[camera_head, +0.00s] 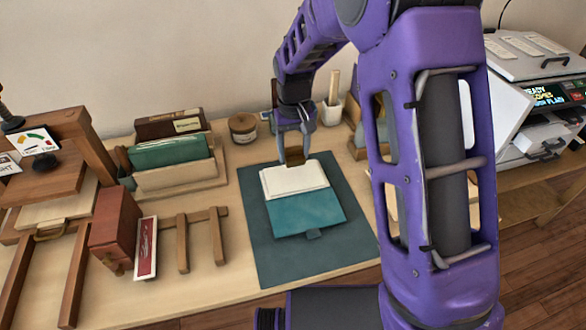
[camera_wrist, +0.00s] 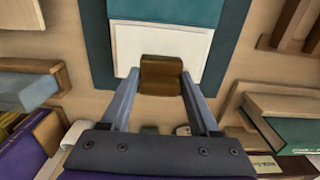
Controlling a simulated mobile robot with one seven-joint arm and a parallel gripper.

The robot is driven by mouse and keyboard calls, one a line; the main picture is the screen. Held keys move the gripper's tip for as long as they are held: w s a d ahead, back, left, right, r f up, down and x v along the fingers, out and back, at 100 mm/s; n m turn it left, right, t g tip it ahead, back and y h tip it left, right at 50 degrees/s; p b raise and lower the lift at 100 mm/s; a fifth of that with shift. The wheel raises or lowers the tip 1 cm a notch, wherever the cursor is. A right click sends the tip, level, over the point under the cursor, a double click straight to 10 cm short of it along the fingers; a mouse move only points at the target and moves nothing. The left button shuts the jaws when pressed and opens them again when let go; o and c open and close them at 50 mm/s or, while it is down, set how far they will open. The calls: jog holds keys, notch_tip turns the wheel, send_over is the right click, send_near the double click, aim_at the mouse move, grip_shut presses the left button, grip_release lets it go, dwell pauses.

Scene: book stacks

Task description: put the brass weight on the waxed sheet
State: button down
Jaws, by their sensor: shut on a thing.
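The brass weight (camera_head: 295,156) is a small brown-gold block. My gripper (camera_head: 293,151) is shut on it, with one finger on each side. In the wrist view the weight (camera_wrist: 161,75) sits between the fingertips (camera_wrist: 160,77) and overlaps the near edge of the cream-white waxed sheet (camera_wrist: 135,45). The sheet (camera_head: 295,181) lies flat on a teal book (camera_head: 305,212), on a dark teal mat (camera_head: 262,245). The weight is at the sheet's back edge; I cannot tell whether it touches the sheet or hangs just above it.
A rack of green books (camera_head: 170,152) stands left of the mat. A brown jar (camera_head: 243,128) and a white cup with a brush (camera_head: 331,112) stand behind it. A white machine (camera_head: 535,100) stands right.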

aim_at(294, 176)
jog(key=shift+f+b, duration=0.35)
jog(key=shift+f, duration=2.55)
jog(key=shift+f, duration=0.15)
jog(key=shift+c, duration=0.6)
grip_release()
notch_tip(294, 176, up, 12)
jog(key=shift+r+p, duration=0.15)
jog(key=shift+p, duration=0.7)
